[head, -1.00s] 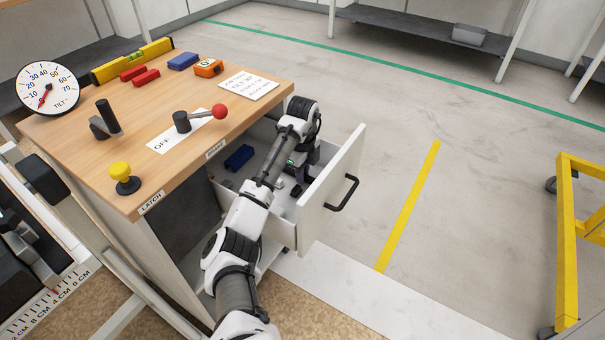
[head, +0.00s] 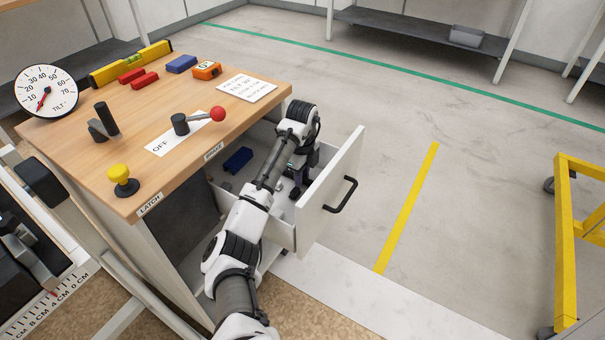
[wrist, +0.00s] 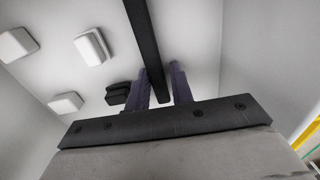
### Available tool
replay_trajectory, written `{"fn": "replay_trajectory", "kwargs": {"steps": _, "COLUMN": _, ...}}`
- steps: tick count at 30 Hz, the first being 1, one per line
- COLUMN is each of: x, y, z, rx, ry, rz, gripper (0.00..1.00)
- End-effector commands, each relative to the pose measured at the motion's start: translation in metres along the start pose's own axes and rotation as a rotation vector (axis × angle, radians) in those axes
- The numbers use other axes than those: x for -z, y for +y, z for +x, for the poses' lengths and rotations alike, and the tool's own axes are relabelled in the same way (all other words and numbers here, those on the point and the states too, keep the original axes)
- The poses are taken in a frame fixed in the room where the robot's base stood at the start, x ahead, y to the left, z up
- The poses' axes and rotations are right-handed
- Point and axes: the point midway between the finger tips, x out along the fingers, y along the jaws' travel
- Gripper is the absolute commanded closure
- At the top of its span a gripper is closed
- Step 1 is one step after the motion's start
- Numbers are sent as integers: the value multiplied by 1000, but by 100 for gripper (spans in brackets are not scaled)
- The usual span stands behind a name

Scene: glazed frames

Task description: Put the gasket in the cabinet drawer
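The cabinet drawer (head: 326,202) stands pulled open, with its black handle (head: 342,194) on the outer face. In the wrist view a long black strip (wrist: 146,45), perhaps the gasket, runs from the top edge to between the two dark purple fingers. I cannot tell whether they touch it on both sides. A small black piece (wrist: 118,93) lies left of the fingers.
White pads (wrist: 90,48) lie on the pale surface in the wrist view. A blue block (head: 238,159) lies at the drawer's inner left. The wooden top (head: 135,150) carries levers, a yellow button and a dial. Floor right of the drawer is clear up to a yellow frame (head: 565,240).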

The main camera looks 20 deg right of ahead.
Motion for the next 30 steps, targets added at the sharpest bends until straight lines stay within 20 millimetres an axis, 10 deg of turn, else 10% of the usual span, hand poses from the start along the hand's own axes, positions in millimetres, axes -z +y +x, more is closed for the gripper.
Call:
{"fn": "replay_trajectory", "kwargs": {"steps": 8, "x": -1, "y": 7, "z": 2, "rx": -30, "ry": 8, "rz": -8, "gripper": 63}}
{"fn": "replay_trajectory", "kwargs": {"steps": 21, "x": -2, "y": 2, "z": -99, "rx": -16, "ry": 1, "rz": -6, "gripper": 63}}
{"fn": "replay_trajectory", "kwargs": {"steps": 30, "x": -1, "y": 2, "z": -125, "rx": -16, "ry": 5, "rz": -5, "gripper": 63}}
